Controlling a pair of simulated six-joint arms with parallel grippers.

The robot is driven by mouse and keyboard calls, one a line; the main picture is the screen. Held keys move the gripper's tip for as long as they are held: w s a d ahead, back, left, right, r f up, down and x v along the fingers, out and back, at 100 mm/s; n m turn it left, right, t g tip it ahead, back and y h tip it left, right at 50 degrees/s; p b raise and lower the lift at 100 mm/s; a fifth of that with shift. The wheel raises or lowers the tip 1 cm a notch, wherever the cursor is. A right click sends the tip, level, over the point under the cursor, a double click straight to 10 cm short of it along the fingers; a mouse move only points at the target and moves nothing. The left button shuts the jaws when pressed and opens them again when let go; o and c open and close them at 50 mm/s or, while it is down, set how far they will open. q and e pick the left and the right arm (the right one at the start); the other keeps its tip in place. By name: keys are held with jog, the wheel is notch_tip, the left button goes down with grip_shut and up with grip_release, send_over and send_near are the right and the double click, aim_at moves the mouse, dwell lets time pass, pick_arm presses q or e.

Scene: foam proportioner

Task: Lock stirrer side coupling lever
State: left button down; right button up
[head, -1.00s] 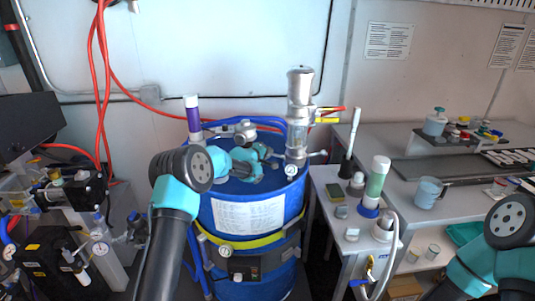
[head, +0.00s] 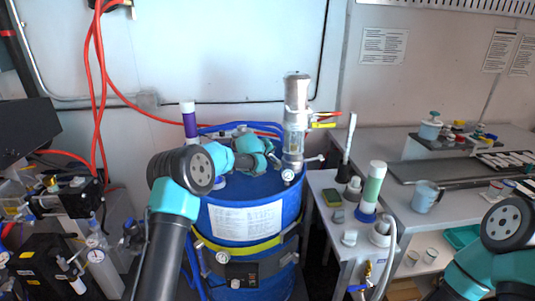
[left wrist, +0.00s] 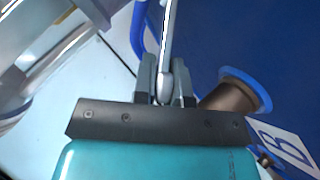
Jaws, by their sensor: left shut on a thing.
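A silver stirrer column (head: 296,120) stands upright on the blue drum (head: 220,235). In the left wrist view, a slim metal lever (left wrist: 168,35) runs up from between the fingers of my left gripper (left wrist: 166,85). The fingers are shut on its rounded lower end. In the head view my left arm reaches over the drum top, and its teal wrist lies just left of the column; the fingertips and lever are too small or hidden there. I cannot tell from these frames how the lever sits in its coupling. My right arm shows at lower right, with its gripper out of view.
A brown cylinder with a blue rim (left wrist: 238,92) is close right of my left fingers. A side table with a green cylinder (head: 374,185) stands right of the drum. Red hoses (head: 98,80) hang at left.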

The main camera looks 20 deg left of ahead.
pick_arm(q)
jog(key=c, duration=1.2)
grip_release()
jog(key=shift+o, duration=0.2)
jog(key=shift+s+d+r, duration=0.1)
